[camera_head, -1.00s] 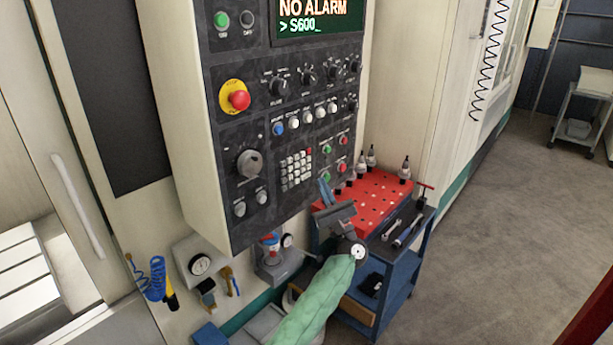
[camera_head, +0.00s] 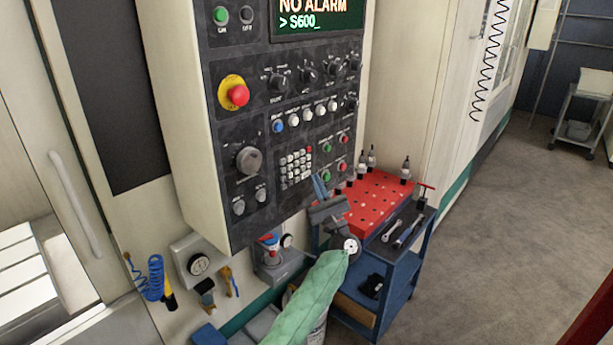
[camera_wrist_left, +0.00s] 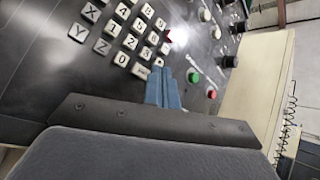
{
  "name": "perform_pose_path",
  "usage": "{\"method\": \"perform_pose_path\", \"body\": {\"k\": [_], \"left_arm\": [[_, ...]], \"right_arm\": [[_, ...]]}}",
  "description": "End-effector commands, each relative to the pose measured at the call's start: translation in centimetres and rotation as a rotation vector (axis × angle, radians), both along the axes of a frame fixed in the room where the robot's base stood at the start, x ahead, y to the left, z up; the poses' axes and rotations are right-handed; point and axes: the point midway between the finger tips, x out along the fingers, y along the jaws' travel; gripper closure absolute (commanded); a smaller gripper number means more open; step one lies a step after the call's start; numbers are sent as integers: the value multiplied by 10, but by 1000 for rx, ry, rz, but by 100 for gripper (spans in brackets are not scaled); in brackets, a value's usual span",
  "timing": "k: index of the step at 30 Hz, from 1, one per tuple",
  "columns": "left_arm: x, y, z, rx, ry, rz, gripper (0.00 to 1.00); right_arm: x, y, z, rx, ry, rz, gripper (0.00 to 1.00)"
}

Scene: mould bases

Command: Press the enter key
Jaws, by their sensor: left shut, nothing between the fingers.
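The keypad (camera_head: 296,168) is on the lower part of the dark control panel, with pale keys and one red key at its upper right corner. In the left wrist view the keypad (camera_wrist_left: 127,30) shows letter and digit keys. A wider pale key (camera_wrist_left: 141,71) there has lettering too small to read, so I cannot tell for certain which key is enter. My left gripper (camera_head: 319,184) is shut and empty, its blue fingers just right of and below the keypad. In the left wrist view its fingertips (camera_wrist_left: 166,76) appear close beside the wider key; contact cannot be judged.
Green (camera_wrist_left: 193,76) and red buttons lie right of the keypad. A red emergency stop (camera_head: 238,96) and knobs are higher on the panel. A blue cart (camera_head: 395,285) with a red top (camera_head: 375,200) stands right of my gripper. Open floor lies further right.

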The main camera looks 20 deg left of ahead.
Motion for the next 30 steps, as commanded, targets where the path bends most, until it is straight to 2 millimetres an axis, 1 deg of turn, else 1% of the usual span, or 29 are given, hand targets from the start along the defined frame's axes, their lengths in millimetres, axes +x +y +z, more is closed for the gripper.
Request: {"method": "perform_pose_path", "body": {"k": [4, 12, 30], "left_arm": [[0, 0, 0, 0, 0, 0, 100], [0, 0, 0, 0, 0, 0, 100], [0, 0, 0, 0, 0, 0, 100]], "right_arm": [[4, -3, 0, -4, -4, 1, 64], [2, -9, -2, -9, 0, 3, 64], [-2, 1, -1, 1, 2, -1, 64]]}}
